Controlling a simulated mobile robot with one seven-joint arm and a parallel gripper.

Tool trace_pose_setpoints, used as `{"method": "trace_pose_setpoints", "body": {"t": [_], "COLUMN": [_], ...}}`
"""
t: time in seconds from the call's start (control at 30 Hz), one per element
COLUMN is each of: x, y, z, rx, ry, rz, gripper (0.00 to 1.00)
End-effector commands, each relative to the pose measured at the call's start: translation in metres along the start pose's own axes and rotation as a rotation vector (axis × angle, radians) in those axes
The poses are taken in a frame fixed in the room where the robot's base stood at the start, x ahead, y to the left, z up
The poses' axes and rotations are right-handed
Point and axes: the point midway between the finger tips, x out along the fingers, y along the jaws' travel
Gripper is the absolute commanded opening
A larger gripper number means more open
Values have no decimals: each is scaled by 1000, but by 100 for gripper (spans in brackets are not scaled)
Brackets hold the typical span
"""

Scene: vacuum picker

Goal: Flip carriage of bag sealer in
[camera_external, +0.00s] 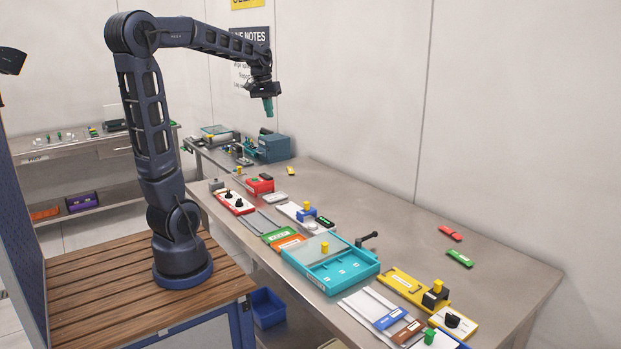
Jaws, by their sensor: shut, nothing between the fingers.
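My gripper (267,107) is shut and empty, with green fingers pointing down, high above the far part of the long bench. No part is clearly marked as the bag sealer at this size. A white plate bears a small blue carriage with a yellow knob (306,208). A yellow base (400,284) bears a black block with a yellow knob (437,286). Which of these is the bag sealer's carriage, I cannot tell. My gripper is well apart from both.
A turquoise tray (362,271) with a clear lid and yellow knob lies mid-bench. A red panel with black knobs (233,202) lies farther back. A dark teal machine (273,147) stands at the far end. Red and green pieces (459,258) lie right. The bench's right side is mostly clear.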

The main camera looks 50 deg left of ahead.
Motion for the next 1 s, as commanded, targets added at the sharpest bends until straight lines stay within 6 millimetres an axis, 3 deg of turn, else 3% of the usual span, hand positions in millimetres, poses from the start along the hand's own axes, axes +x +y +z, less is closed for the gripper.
{"method": "trace_pose_setpoints", "body": {"t": [0.47,1.0], "x": [26,80], "y": [-56,-157], "z": [-114,-221], "rx": [-233,-492], "ry": [-92,-191], "rz": [-7,-6], "gripper": [0,0]}}
